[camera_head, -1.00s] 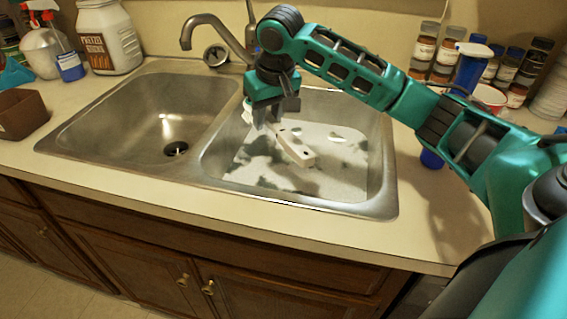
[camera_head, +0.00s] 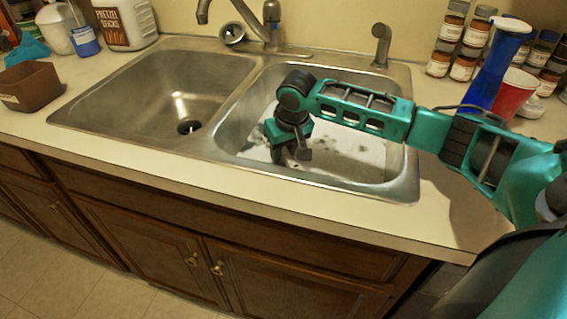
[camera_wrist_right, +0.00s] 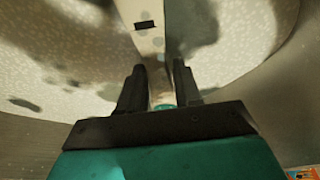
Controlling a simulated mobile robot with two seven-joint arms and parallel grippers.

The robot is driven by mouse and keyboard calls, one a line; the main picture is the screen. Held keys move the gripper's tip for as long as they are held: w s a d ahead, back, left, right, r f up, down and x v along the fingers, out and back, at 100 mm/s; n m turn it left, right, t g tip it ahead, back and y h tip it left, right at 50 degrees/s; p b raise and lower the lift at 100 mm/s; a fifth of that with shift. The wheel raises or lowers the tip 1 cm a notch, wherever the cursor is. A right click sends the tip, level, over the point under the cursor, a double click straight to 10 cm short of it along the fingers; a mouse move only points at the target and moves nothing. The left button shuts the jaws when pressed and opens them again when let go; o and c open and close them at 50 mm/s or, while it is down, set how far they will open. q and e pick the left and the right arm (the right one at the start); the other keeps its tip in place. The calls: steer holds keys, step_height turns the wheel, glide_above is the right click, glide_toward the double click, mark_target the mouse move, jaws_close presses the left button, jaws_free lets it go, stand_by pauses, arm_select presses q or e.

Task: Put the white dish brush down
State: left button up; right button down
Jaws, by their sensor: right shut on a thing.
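My right gripper (camera_head: 290,157) is down inside the right sink basin (camera_head: 398,165). In the right wrist view its two dark fingers (camera_wrist_right: 160,78) are closed around the white dish brush (camera_wrist_right: 149,42), whose pale handle with a dark mark runs up from between them. Behind the brush is the pale, dark-blotched basin floor. I cannot tell whether the brush touches the floor. In the head view my wrist and gripper hide most or all of the brush. My left gripper is not in view.
The left basin (camera_head: 140,95) is empty. The faucet (camera_head: 270,25) and a side sprayer (camera_head: 381,45) stand behind the sink. A blue bottle (camera_head: 490,75), a red cup (camera_head: 514,92) and spice jars (camera_head: 463,68) stand at the right. A brown container (camera_head: 28,88) sits at the left.

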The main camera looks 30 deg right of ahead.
mark_target(284, 162)
step_height(284, 162, down, 3)
steer(key=shift+f, duration=0.55)
steer(key=c, duration=0.7)
jaws_free()
steer(key=shift+c, duration=0.2)
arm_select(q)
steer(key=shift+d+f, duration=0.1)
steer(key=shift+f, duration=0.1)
arm_select(e)
steer(key=shift+r, duration=0.1)
steer(key=p+v, duration=0.2)
steer(key=v, duration=1)
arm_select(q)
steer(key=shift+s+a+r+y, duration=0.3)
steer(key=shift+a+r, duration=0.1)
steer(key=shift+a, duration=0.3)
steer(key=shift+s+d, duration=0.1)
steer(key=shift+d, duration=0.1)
arm_select(e)
steer(key=shift+w, duration=0.1)
